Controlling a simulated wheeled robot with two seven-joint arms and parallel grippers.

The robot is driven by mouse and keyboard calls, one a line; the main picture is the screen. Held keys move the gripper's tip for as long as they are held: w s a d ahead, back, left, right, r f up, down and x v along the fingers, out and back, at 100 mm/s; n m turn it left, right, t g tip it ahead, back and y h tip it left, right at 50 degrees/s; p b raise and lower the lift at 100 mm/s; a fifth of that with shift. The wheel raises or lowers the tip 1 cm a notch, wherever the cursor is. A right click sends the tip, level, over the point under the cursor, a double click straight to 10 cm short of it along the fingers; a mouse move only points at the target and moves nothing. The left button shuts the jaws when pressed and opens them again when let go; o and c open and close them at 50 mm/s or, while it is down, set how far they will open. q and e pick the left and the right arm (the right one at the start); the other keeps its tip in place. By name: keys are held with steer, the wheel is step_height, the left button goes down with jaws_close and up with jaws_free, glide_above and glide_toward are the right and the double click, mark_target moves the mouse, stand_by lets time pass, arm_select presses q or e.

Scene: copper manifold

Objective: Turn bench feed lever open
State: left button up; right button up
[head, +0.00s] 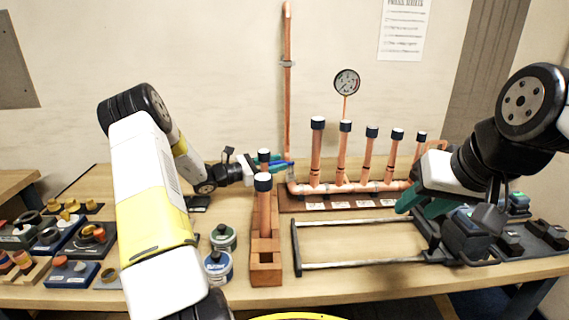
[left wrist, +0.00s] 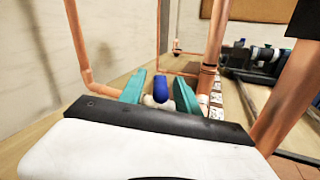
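The bench feed lever (head: 284,164) is a small blue handle at the left end of the copper manifold (head: 345,188). In the left wrist view the blue lever (left wrist: 160,88) stands between the two teal fingers of my left gripper (left wrist: 159,92), with a gap visible on either side. My left gripper (head: 262,165) reaches in from the left at the lever, partly hidden behind a capped copper tube. My right gripper (head: 422,205) is at the right, over the bench near the wire-like frame. Its teal fingers look apart, with nothing seen between them.
A wooden rack (head: 265,268) with upright capped copper tubes stands in front of the lever. Two round tins (head: 219,267) and trays of fittings (head: 75,240) lie left. A metal frame (head: 350,265) lies at centre right. A pressure gauge (head: 346,82) rises above the manifold.

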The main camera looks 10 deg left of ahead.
arm_select(q)
steer(key=v, duration=0.7)
steer(key=shift+s+a, duration=0.25)
steer(key=shift+a, duration=0.05)
steer(key=shift+c, duration=0.5)
